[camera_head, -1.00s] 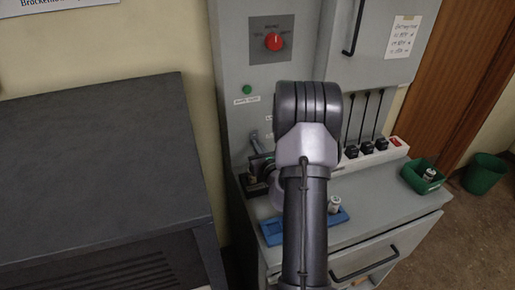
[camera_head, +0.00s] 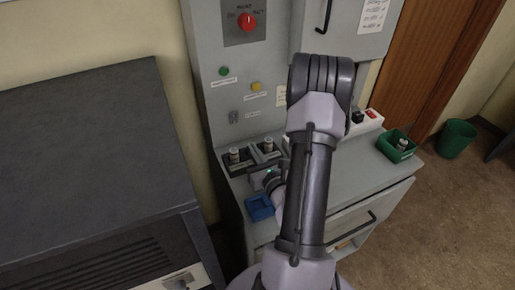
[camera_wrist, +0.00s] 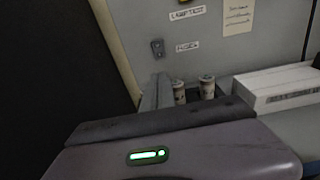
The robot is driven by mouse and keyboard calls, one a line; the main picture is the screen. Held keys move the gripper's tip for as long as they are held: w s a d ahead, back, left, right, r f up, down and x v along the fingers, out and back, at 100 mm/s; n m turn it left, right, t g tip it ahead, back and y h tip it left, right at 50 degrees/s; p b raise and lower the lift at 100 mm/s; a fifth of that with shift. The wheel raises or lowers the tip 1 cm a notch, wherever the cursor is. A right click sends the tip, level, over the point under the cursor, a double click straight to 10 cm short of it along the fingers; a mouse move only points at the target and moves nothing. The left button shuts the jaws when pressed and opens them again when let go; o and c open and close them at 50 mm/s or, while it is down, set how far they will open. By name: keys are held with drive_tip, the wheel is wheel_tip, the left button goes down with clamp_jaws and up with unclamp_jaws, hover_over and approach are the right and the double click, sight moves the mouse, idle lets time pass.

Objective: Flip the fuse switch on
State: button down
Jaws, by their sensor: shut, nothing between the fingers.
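The fuse switch (camera_head: 234,117) is a small grey plate low on the upright panel, with a white label to its right. In the wrist view the switch (camera_wrist: 157,48) is above my fingers, and its label (camera_wrist: 187,46) seems to read FUSES. The lever's position is too small to tell. My gripper (camera_head: 254,168) is shut and empty, in front of and below the switch, close to the fuse holders and apart from the switch. In the wrist view my gripper (camera_wrist: 160,82) points toward the panel.
Two fuses (camera_head: 235,155) (camera_head: 267,146) stand in dark holders below the switch. A blue tray (camera_head: 260,208) lies on the counter near my gripper. A green button (camera_head: 224,71), a yellow lamp (camera_head: 256,86) and a red knob (camera_head: 246,20) are higher up. A dark cabinet (camera_head: 80,150) stands left.

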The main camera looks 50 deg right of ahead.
drive_tip(key=p+v, duration=0.2)
drive_tip(key=v, duration=0.1)
drive_tip(key=shift+p, duration=0.4)
